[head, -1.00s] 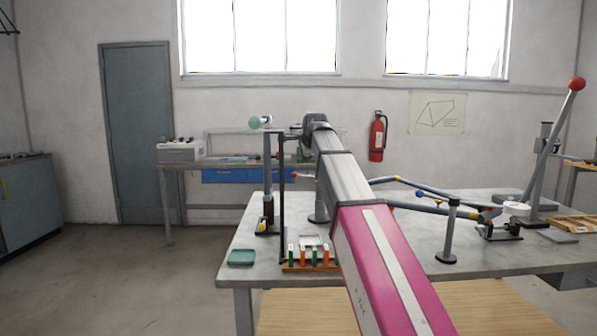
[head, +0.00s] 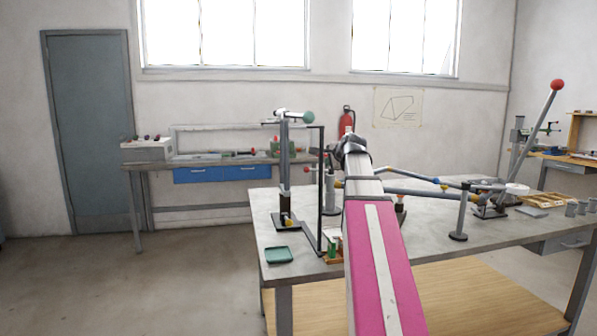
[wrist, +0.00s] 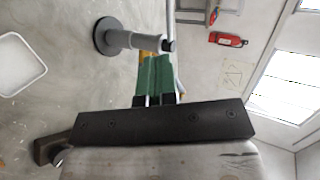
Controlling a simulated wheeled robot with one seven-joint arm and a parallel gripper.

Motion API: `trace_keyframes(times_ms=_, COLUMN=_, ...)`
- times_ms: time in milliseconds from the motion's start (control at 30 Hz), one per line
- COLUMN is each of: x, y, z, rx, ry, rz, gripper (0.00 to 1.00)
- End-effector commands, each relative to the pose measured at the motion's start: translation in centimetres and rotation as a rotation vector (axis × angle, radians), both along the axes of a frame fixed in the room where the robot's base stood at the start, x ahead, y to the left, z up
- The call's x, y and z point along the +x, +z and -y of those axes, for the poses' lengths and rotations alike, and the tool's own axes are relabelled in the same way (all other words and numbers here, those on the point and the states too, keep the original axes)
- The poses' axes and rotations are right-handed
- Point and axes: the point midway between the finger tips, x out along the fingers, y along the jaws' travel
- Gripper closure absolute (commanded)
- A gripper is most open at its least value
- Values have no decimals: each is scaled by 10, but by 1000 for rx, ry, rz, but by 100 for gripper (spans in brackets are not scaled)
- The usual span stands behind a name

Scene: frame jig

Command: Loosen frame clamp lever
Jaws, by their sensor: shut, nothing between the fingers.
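In the head view, the frame jig's grey and blue tubes (head: 408,192) run across the bench beyond my arm. A short upright post (head: 330,192) stands left of my arm, with a small red-tipped lever (head: 312,169) near its top; its link to the post is unclear. My gripper is hidden behind my arm in the head view. In the wrist view, my gripper (wrist: 154,62) is shut, its green fingers together and empty. A grey round-based post (wrist: 130,40) with a dark tip lies just beyond the fingertips; I cannot tell whether they touch.
A tall stand (head: 285,160) with a teal knob (head: 309,117) and a thin black upright (head: 322,190) rise left of my arm. A teal tray (head: 278,254) lies at the bench's left corner. A long red-ball lever (head: 556,85) leans at right. Floor at left is clear.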

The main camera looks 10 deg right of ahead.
Motion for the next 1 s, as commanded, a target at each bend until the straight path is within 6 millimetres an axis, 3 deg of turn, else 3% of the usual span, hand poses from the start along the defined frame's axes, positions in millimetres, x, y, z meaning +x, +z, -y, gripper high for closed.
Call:
trace_keyframes(times_ms=133, x=-2, y=-1, z=10, rx=0, ry=-8, rz=13, gripper=100)
trace_keyframes(times_ms=267, x=8, y=-5, z=9, rx=-1, ry=-7, rz=13, gripper=100)
trace_keyframes(times_ms=767, x=88, y=-47, z=-2, rx=0, ry=-6, rz=11, gripper=100)
trace_keyframes(times_ms=1000, x=116, y=-52, z=-5, rx=0, ry=-7, rz=13, gripper=100)
